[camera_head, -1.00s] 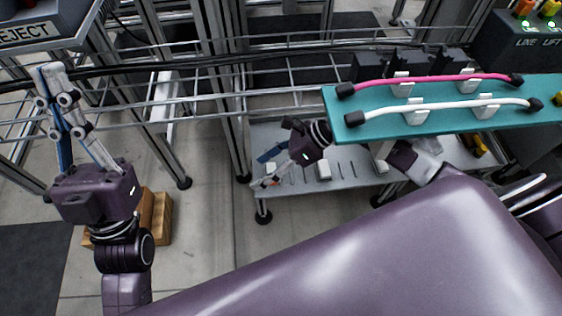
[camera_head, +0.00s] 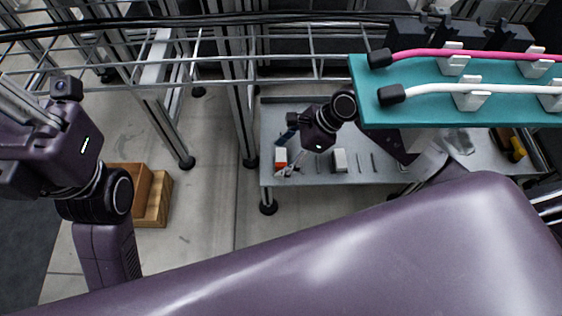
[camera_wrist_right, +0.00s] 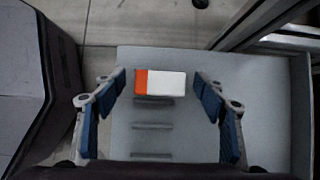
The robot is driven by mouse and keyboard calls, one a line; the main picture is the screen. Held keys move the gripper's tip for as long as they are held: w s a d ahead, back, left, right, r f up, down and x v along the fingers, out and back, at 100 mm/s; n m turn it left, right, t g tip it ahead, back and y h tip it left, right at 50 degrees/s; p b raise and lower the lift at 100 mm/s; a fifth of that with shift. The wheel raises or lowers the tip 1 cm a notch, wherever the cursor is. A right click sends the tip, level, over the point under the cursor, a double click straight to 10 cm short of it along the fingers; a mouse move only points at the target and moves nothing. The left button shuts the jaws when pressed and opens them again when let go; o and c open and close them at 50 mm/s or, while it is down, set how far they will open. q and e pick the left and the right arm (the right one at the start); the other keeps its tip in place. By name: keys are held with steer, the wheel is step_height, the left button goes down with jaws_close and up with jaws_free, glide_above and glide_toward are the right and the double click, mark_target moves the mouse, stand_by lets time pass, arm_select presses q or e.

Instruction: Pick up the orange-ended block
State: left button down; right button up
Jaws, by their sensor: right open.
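The orange-ended block (camera_wrist_right: 159,83) is white with an orange left end in the right wrist view. It lies across the gap between the fingertips, and I see no finger touching it. In the head view its orange end (camera_head: 281,154) shows at the left of the grey shelf, partly hidden by my right gripper (camera_head: 286,152). That gripper is open and empty, with blue-padded fingers on both sides of the block in the wrist view (camera_wrist_right: 160,80). My left gripper (camera_head: 18,105) is at the left edge, its fingers mostly cut off.
The grey shelf (camera_head: 305,180) has several slots and another white block (camera_head: 340,160). A teal board (camera_head: 440,112) with pink and white cables overhangs its right side. Metal posts and rails (camera_head: 238,95) stand behind. A wooden box (camera_head: 155,210) is on the floor at left.

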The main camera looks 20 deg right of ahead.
steer(key=shift+a+f, duration=0.2)
steer(key=shift+f, duration=0.1)
steer(key=c, duration=1.2)
steer(key=shift+c, duration=0.4)
steer(key=shift+w+r, duration=0.1)
steer(key=shift+r, duration=0.05)
